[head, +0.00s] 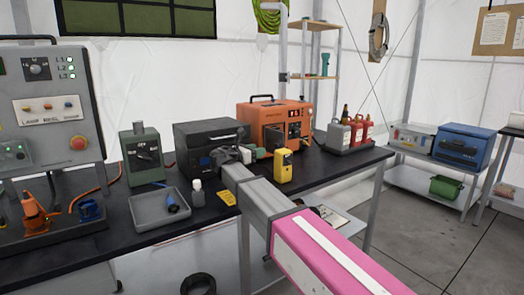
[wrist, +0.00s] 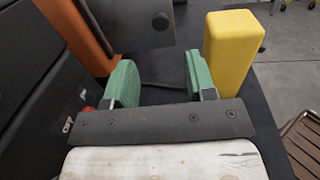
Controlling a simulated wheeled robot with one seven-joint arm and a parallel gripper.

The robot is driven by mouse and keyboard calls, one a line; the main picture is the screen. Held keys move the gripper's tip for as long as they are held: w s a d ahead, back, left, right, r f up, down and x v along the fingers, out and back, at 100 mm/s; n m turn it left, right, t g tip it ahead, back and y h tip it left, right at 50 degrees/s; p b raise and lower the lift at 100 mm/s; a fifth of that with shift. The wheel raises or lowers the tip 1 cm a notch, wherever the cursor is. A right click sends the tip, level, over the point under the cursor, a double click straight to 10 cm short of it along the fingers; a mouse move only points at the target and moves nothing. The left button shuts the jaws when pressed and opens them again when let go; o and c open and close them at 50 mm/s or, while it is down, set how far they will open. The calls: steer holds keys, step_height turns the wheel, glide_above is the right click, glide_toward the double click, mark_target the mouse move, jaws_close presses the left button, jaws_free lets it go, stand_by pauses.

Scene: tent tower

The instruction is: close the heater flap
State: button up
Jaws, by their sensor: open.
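The orange heater (head: 262,118) stands at the back of the dark table, and part of its orange body (wrist: 78,32) shows at upper left in the wrist view. A grey panel with a round black knob, seemingly the heater flap (wrist: 125,22), stands out from the orange body at the top of the wrist view. It looks open, but its exact angle is unclear. My gripper (wrist: 160,76) is open, its two green fingers apart with nothing between them. It is just short of the panel, with no contact visible.
A yellow device (head: 283,166) stands close to the right finger, also in the wrist view (wrist: 230,50). A black box (head: 207,143) is close on the left. A grey tray (head: 150,222) and white bottle (head: 197,197) are nearer; red and grey canisters (head: 340,136) stand right.

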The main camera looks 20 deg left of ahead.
mark_target(275, 145)
steer(key=shift+s+a, duration=0.1)
steer(key=c, duration=0.8)
steer(key=shift+a+m, duration=0.1)
steer(key=shift+m, duration=0.4)
jaws_close()
steer(key=s+a+m+g, duration=0.1)
steer(key=s+a+m, duration=0.3)
steer(key=m, duration=1.3)
steer(key=x, duration=0.9)
steer(key=r+x, duration=0.1)
steer(key=x, duration=0.4)
steer(key=shift+d, duration=0.2)
